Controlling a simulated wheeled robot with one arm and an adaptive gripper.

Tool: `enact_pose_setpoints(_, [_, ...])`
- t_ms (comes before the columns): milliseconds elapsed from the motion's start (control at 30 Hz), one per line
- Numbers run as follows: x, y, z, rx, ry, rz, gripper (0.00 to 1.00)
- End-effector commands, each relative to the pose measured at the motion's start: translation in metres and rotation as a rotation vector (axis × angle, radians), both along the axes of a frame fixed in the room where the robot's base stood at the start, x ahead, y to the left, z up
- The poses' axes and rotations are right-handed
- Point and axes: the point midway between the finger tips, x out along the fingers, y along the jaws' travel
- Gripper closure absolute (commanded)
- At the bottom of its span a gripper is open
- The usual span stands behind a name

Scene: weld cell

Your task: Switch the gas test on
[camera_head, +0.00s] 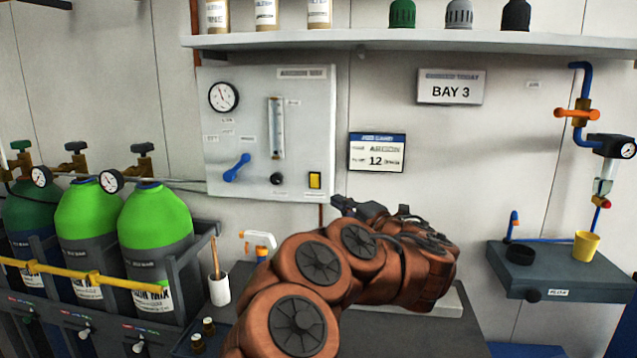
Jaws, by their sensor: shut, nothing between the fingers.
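A pale gas panel (308,110) hangs on the back wall. The small labels are too blurred to read, so I cannot tell which control is marked gas test. My gripper (342,205) is shut and empty, just right of and below the yellow switch in the picture, apparently apart from it. My arm hides part of the bench.
Green gas cylinders (157,220) stand at left behind a yellow bar (95,279). A shelf (420,41) with bottles runs above the panel. A dark bench unit (545,268) with a yellow cup (585,246) is at right. A white cup (219,290) stands left of my arm.

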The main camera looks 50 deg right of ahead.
Motion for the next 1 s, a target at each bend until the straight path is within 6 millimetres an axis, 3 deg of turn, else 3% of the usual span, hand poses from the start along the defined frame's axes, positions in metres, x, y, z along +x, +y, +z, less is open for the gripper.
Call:
enact_pose_setpoints(267, [0.016,-0.002,0.002,0.002,-0.001,0.004,1.0])
enact_pose_setpoints(767, [0.1,-0.016,0.011,0.001,-0.001,0.004,1.0])
enact_pose_setpoints(1000, [0.113,-0.039,0.014,0.001,0.0,-0.001,1.0])
